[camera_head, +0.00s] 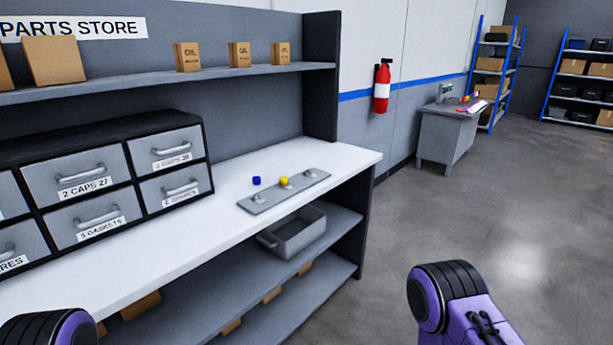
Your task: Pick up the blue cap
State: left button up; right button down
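The blue cap (256,181) is a small dark blue piece standing on the white counter top (215,215). It is just behind the left part of a flat grey plate (300,190) and looks apart from it. A small yellow cap (284,181) sits at the middle of the plate, between two small bare pale posts. Nothing covers the blue cap. Only purple and black links of my two arms show at the bottom edge, far from the cap. Neither of my grippers is in view.
A grey drawer cabinet (108,178) stands on the counter left of the cap. A shelf with oil boxes (240,55) hangs above. An open grey bin (293,238) sits under the counter's right end. The counter around the cap is clear; open floor lies right.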

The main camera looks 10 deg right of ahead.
aim_at(257, 179)
jog(key=k, duration=1.3)
jog(key=z, duration=0.7)
jog(key=i, duration=0.8)
jog(key=z, duration=0.8)
jog(key=i, duration=0.85)
jog(key=u, duration=0.6)
jog(key=i, duration=0.75)
jog(key=u, duration=0.75)
